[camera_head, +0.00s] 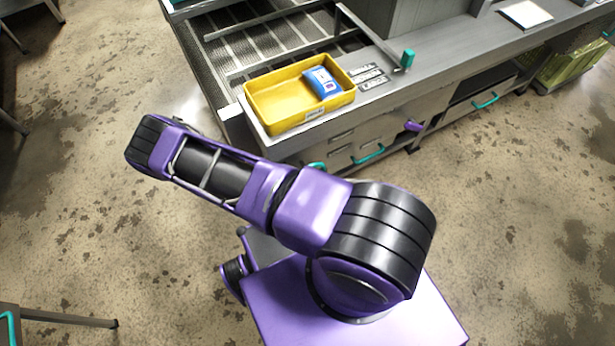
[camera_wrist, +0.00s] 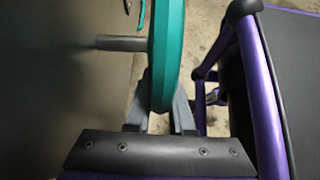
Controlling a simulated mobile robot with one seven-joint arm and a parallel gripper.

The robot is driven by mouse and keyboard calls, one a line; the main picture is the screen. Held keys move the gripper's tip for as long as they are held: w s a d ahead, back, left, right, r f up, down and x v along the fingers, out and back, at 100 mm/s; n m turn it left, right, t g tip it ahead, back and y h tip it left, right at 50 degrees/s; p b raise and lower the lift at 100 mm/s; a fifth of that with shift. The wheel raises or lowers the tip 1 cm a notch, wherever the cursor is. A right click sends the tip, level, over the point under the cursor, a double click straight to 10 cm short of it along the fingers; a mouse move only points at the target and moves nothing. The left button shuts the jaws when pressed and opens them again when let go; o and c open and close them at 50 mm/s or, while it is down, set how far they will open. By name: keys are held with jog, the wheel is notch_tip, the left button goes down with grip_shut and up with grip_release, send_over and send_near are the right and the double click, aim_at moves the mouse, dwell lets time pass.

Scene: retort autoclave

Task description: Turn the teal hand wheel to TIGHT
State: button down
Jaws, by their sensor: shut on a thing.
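The teal hand wheel (camera_wrist: 168,50) shows nearly edge-on in the wrist view, running from the top edge down to my gripper. A grey shaft (camera_wrist: 122,43) joins it from the left, out of a dark flat surface. My gripper (camera_wrist: 160,112) has one grey finger on each side of the wheel's rim and is shut on it. In the head view, neither the wheel nor my gripper can be made out. No TIGHT mark can be seen in either view.
A yellow bin (camera_head: 291,121) with a blue packet (camera_head: 322,82) stands on the grey counter. Teal drawer handles (camera_head: 368,155) stick out from its front. A small teal-topped lever (camera_head: 407,58) rises from the counter. Bare floor (camera_head: 80,190) lies to the left.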

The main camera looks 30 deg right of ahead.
jog(key=shift+s+a+r+y+p, duration=0.1)
jog(key=shift+a+r+y+p, duration=0.15)
jog(key=shift+y+p, duration=0.35)
jog(key=shift+a+r+y+p, duration=0.1)
jog(key=shift+a+y+p, duration=0.2)
jog(key=shift+y+p, duration=0.3)
jog(key=c, duration=0.8)
grip_release()
jog(key=a+r+b, duration=0.1)
jog(key=a+r, duration=0.3)
jog(key=a, duration=1.1)
jog(key=shift+s, duration=0.35)
